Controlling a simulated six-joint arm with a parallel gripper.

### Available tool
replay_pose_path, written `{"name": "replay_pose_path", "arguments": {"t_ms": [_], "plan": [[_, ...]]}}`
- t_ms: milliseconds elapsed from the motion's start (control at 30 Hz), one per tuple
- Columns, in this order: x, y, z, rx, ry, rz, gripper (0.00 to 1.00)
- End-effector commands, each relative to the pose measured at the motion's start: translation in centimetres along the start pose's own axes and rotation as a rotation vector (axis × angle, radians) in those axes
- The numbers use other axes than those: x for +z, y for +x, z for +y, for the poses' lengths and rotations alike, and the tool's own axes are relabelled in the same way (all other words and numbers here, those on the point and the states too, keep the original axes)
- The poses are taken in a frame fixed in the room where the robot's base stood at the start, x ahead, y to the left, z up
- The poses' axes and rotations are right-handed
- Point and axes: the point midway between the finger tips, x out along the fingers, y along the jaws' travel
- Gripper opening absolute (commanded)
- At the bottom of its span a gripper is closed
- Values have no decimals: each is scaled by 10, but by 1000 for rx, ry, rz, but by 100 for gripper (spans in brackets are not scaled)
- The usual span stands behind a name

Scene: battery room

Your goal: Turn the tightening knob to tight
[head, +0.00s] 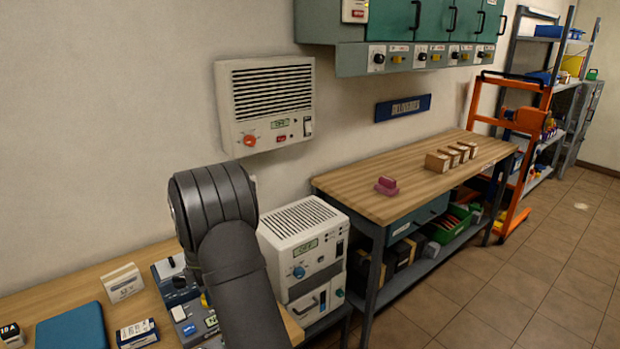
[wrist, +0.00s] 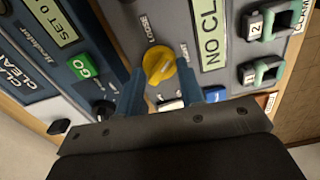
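The yellow knob (wrist: 158,65) is on a grey panel (wrist: 180,18) in the wrist view. The knob's raised ridge runs at a slant. My gripper (wrist: 160,70) has its blue fingers apart, one on each side of the knob. I cannot tell whether either finger touches it. In the head view my arm hides the gripper and most of this panel.
A dark blue device with a green GO button (wrist: 83,66) is to the left. A white unit (head: 302,245) stands right of my arm.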

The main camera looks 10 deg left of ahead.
Motion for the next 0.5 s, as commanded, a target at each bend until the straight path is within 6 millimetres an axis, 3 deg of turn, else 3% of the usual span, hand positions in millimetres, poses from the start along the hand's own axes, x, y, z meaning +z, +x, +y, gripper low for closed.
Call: {"name": "replay_pose_path", "arguments": {"t_ms": [133, 233, 500], "plan": [[0, -2, 0, 0, 7, 0, 34], [0, -16, 3, 4, 67, 0, 34], [0, -110, 8, 7, 497, 1, 34]]}}
